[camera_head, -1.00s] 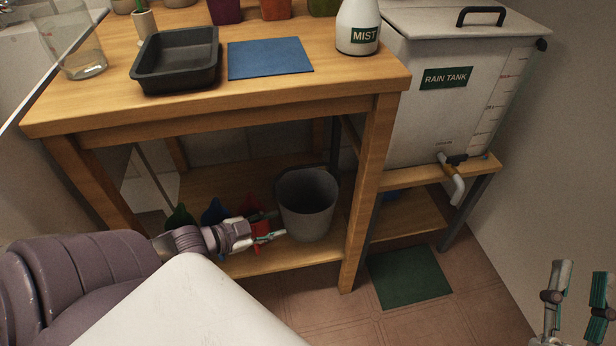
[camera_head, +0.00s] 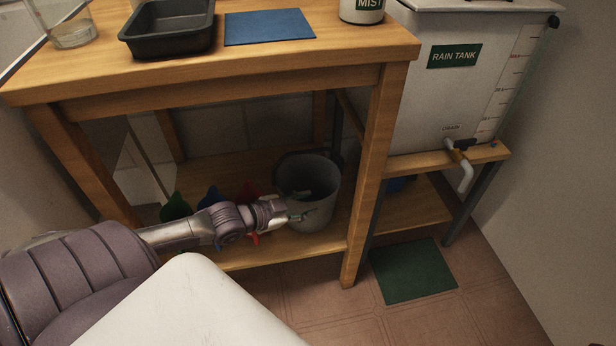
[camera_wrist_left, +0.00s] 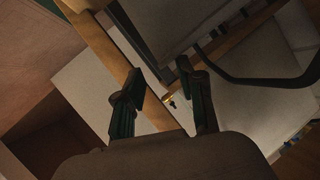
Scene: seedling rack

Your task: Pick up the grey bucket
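The grey bucket (camera_head: 318,213) stands upright on the lower shelf of the wooden bench, toward its right end. My left gripper (camera_head: 307,206) is at the bucket's near left side. One finger appears over the opening and the other in front of the wall; I cannot tell whether they touch it. In the left wrist view the fingers of the left gripper (camera_wrist_left: 161,72) are apart, with nothing clearly held between them. My right gripper is not in view.
Green (camera_head: 175,207), blue and red items stand on the shelf (camera_head: 270,252) left of the bucket, partly behind my left arm. The bench's front right leg (camera_head: 369,200) is close to the bucket's right. The rain tank (camera_head: 440,90) stands further right, above a green mat (camera_head: 412,270).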

